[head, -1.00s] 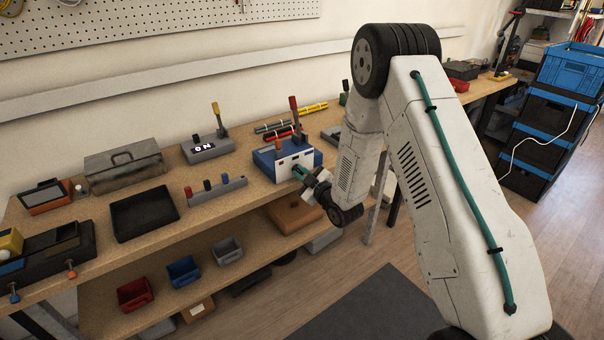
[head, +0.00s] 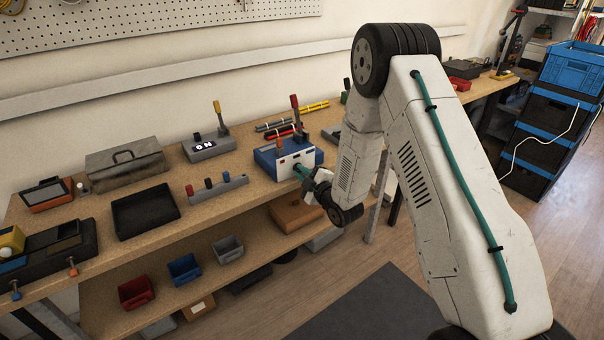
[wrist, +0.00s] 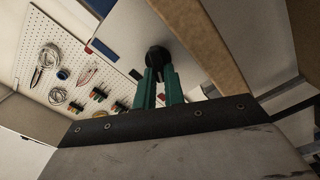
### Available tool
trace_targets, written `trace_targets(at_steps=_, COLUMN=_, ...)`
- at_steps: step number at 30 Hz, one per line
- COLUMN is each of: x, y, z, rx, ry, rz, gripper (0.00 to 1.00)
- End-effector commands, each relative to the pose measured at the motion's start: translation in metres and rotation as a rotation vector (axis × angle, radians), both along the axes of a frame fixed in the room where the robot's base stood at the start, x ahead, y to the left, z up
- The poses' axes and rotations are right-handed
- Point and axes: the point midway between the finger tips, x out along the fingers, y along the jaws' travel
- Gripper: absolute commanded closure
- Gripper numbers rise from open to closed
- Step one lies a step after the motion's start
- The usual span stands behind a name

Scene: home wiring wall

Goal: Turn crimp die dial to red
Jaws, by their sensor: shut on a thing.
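The crimp machine (head: 285,157) is a blue box with a white front and a red-tipped lever, standing at the front edge of the bench. Its crimp die dial (wrist: 158,56) shows in the wrist view as a dark round knob on the pale front. My gripper (head: 298,169) reaches the machine's front from the right. In the wrist view, the teal fingers of my gripper (wrist: 160,72) are shut on the dial. The fingers cover part of it, and I cannot read its pointer or colour setting. In the head view the dial is hidden.
A grey block with coloured knobs (head: 217,189) and a black tray (head: 145,211) sit left of the machine. A grey unit with a yellow-tipped lever (head: 208,147) stands behind. A lower shelf holds a red bin (head: 135,292) and a blue bin (head: 184,269).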

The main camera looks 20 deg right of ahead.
Motion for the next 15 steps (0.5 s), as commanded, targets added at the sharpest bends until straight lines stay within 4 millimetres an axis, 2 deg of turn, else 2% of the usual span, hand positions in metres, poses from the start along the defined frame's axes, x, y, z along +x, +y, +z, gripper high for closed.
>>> trace_targets(at_steps=5, x=-0.0004, y=0.0006, z=-0.0003, rx=0.001, ry=0.001, rz=0.001, gripper=1.00)
trace_targets(at_steps=6, x=-0.0004, y=0.0006, z=-0.0003, rx=0.001, ry=0.001, rz=0.001, gripper=0.84)
trace_targets(at_steps=8, x=-0.0004, y=0.0005, z=-0.0002, rx=0.001, ry=0.001, rz=0.001, gripper=0.67)
trace_targets(at_steps=15, x=-0.0002, y=-0.0002, z=-0.0002, rx=0.001, ry=0.001, rz=0.000, gripper=0.67)
